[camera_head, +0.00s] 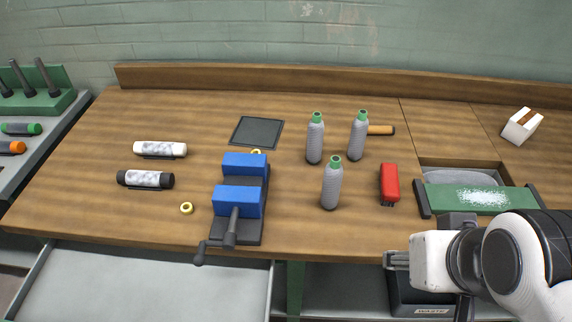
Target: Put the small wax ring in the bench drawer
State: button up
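A small yellow ring (187,208) lies flat on the bench top, left of the blue vise. A second yellow ring (256,152) lies behind the vise, which partly hides it. I cannot tell which is the wax ring by material. An open bench drawer (140,285) sticks out below the bench's front edge at the lower left, and its visible floor looks empty. My gripper (394,259) is at the lower right, in front of the bench edge, far to the right of both rings. Its fingers are small and seen side-on, so their opening is unclear.
The blue vise (238,198) stands near the front edge, its handle overhanging. Several grey bottles (331,186) and a red tool (389,183) stand right of it. Two cylinders (145,180) lie at left. A waste bin (420,298) is below.

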jog(key=w+a+r+n+y, duration=0.15)
jog(key=w+a, duration=0.45)
jog(key=w, duration=0.6)
jog(key=w+a+n, duration=0.2)
jog(key=w+a, duration=0.3)
jog(key=w, duration=0.7)
jog(key=w+a+f+n+g+y, duration=0.1)
jog(key=w+a+f+n, duration=0.2)
jog(key=w+a+f, duration=1.1)
jog(key=w+a, duration=0.2)
jog(key=a, duration=0.1)
jog(key=shift+w+f+g, duration=0.3)
jog(key=shift+w+f, duration=0.05)
jog(key=shift+f, duration=0.05)
jog(key=shift+f, duration=0.1)
jog(key=shift+x, duration=1.2)
jog(key=shift+w+a, duration=0.1)
